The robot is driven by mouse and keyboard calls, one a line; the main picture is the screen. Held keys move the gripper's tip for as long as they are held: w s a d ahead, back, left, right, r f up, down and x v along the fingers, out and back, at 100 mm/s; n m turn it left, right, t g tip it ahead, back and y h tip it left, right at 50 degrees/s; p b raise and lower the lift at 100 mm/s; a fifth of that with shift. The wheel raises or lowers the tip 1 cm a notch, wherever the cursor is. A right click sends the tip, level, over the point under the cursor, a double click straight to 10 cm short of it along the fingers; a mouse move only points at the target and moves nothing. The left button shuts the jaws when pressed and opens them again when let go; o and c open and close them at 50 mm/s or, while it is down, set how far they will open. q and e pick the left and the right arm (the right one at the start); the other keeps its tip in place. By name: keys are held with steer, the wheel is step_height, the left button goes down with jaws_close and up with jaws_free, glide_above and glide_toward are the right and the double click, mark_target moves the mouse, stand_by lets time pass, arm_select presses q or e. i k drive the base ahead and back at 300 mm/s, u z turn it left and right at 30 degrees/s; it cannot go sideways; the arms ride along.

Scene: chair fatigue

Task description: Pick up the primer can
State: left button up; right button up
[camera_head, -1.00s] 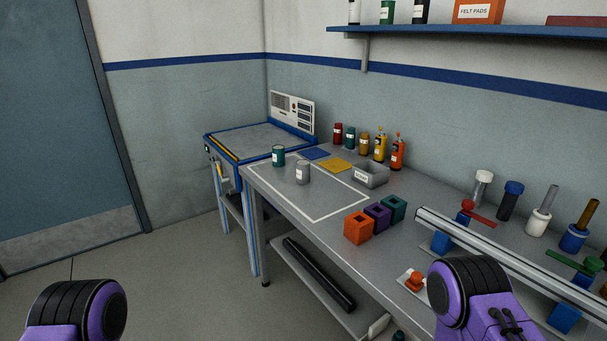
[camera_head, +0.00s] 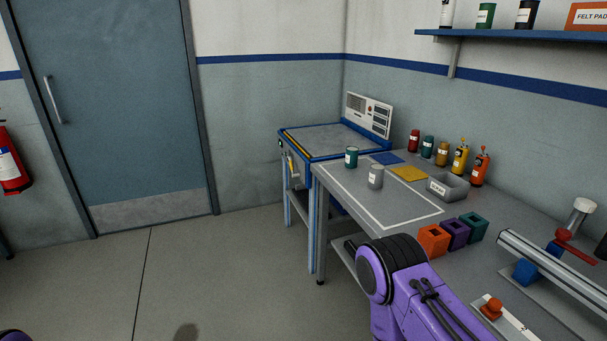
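Two labelled cans stand upright on the grey workbench (camera_head: 350,188), inside a white outlined area at its far left end. One is a grey can (camera_head: 376,176). The other is a dark teal can (camera_head: 351,157), just behind and left of it. Their labels are too small to read, so I cannot tell for sure which is the primer can. Neither gripper is in view. A purple link of my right arm shows at the lower middle, in front of the bench and well short of the cans. Only a sliver of my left arm shows at the bottom left.
A blue-framed machine (camera_head: 335,140) stands beyond the bench. Several bottles (camera_head: 442,154), a grey bin (camera_head: 447,187) and orange (camera_head: 433,240), purple and teal blocks are on the bench. A metal rail (camera_head: 560,262) lies at right. Floor (camera_head: 200,280) is clear toward the door (camera_head: 118,110).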

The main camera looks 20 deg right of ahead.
mark_target(377, 169)
steer(key=u, duration=0.25)
steer(key=i, duration=2.6)
steer(key=z, duration=1.8)
